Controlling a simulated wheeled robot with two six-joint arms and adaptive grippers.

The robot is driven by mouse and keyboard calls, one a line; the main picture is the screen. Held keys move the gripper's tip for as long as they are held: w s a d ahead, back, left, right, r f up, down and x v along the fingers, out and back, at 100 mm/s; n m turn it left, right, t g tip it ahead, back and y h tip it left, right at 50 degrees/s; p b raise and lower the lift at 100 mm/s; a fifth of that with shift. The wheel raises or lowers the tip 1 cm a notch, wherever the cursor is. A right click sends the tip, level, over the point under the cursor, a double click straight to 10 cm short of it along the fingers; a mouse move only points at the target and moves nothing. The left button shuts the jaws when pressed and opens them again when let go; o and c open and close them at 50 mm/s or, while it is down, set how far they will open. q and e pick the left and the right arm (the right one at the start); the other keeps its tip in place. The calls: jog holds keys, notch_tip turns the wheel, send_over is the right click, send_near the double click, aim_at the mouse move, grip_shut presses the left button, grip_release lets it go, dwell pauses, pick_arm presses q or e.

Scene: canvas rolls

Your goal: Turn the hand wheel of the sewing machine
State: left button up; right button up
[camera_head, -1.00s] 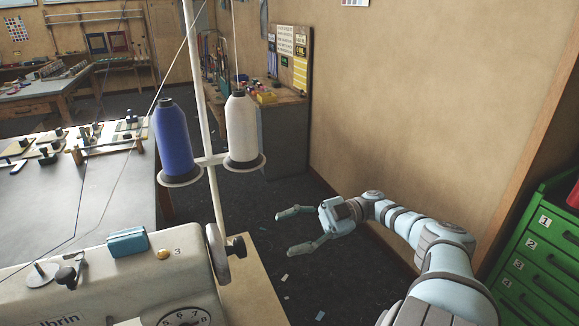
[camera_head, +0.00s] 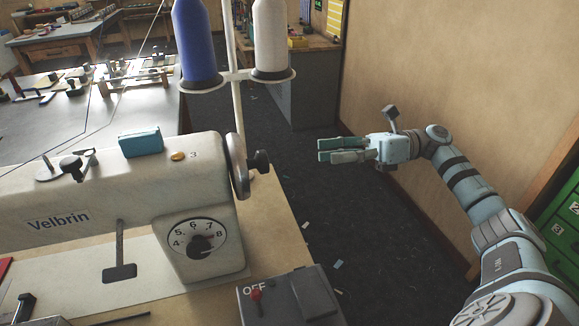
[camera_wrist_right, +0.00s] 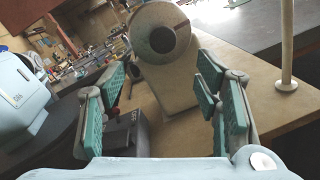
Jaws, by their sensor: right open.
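The cream sewing machine (camera_head: 110,205) marked "Velbrin" stands on the table at the left in the head view. Its hand wheel (camera_head: 237,166) is on the machine's right end, with a dark knob (camera_head: 259,161) sticking out to the right. My right gripper (camera_head: 322,151) is to the right of the knob, apart from it, pointing left at the machine. In the right wrist view the fingers (camera_wrist_right: 165,95) are spread with nothing between them. The round hand wheel (camera_wrist_right: 162,38) faces the camera beyond the fingertips. My left gripper is not in view.
A thread stand with a blue cone (camera_head: 196,40) and a white cone (camera_head: 270,38) rises behind the machine. A grey switch box (camera_head: 290,295) marked "OFF" sits at the table's front right. Green drawers (camera_head: 560,235) stand at the far right. Floor is open beyond the table edge.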

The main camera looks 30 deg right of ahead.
aim_at(262, 162)
jog(key=w+a+n+p, duration=0.1)
jog(key=a, duration=0.3)
jog(key=w+a+n+p, duration=0.1)
jog(key=w+a, duration=0.1)
jog(key=a, duration=0.2)
jog(key=w+a+n+p, duration=0.1)
jog(key=w+a+p, duration=0.1)
jog(key=a, duration=0.3)
jog(key=shift+r+n, duration=0.1)
jog(key=shift+n, duration=0.3)
jog(key=shift+w+a, duration=0.15)
jog(key=shift+a, duration=0.15)
